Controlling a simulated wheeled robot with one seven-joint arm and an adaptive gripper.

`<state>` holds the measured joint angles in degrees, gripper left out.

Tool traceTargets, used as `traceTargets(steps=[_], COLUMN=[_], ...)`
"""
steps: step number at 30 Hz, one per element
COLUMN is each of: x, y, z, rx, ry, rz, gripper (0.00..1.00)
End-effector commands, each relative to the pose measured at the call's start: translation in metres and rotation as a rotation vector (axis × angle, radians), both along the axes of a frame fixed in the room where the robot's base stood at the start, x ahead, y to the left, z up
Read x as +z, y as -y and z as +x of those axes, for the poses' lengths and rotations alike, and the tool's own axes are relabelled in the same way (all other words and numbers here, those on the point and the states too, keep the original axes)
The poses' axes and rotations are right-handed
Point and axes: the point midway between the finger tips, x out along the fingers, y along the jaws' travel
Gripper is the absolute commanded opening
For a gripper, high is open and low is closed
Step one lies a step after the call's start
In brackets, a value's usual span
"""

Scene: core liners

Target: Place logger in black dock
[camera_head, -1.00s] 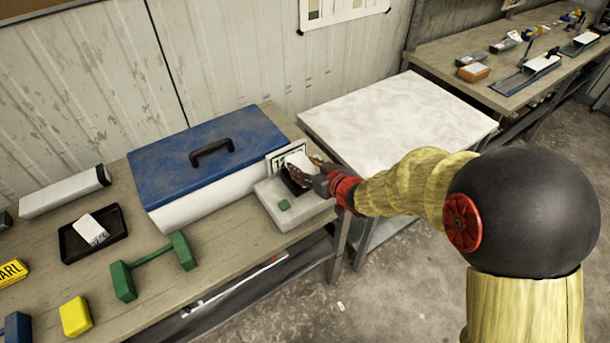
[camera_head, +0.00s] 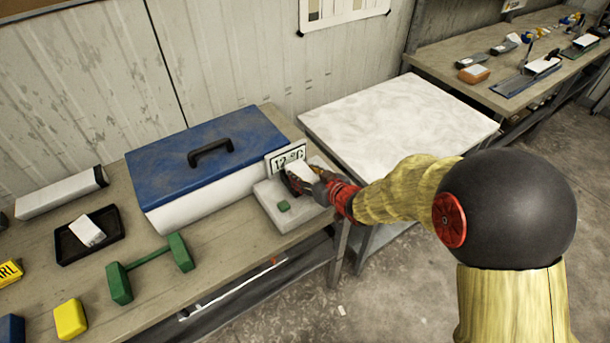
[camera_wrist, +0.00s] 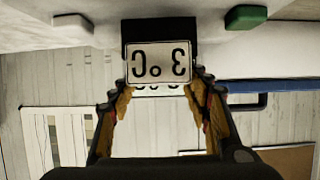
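The logger (camera_head: 301,172) is a small white block at the tips of my gripper (camera_head: 314,181), above the grey stand. In the wrist view, which is upside down, its pale face (camera_wrist: 160,63) shows dark characters. My gripper (camera_wrist: 162,84) has a fingertip at each side edge of the logger and appears shut on it. The black dock (camera_head: 293,186) sits on the grey stand, partly hidden by the logger and gripper. In the wrist view the dock (camera_wrist: 160,30) overlaps the logger; I cannot tell whether the logger is seated in it.
A temperature sign (camera_head: 280,160) stands just behind the dock. A green block (camera_head: 284,206) lies on the grey stand (camera_head: 285,220). A blue-lidded box (camera_head: 160,160) stands left. A black tray (camera_head: 67,248) holds another white block (camera_head: 87,231). A green dumbbell-shaped object (camera_head: 150,259) lies in front.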

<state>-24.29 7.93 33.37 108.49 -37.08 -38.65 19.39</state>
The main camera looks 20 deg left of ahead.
Motion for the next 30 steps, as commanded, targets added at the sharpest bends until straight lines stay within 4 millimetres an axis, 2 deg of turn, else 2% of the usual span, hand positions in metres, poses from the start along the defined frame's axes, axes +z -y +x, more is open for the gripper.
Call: traceTargets(steps=[1, 7, 17, 21, 30], x=[-0.012, -0.015, -0.016, -0.003, 0.030], y=[0.003, 0.003, 0.004, 0.004, 0.046], z=[-0.005, -0.006, -0.008, -0.008, -0.041], rx=[0.000, 0.001, 0.002, 0.003, -0.002], ry=[-0.016, -0.022, -0.026, -0.025, -0.017], rz=[-0.013, -0.018, -0.021, -0.020, -0.012], gripper=[0.52, 0.63, 0.63, 0.63, 0.63])
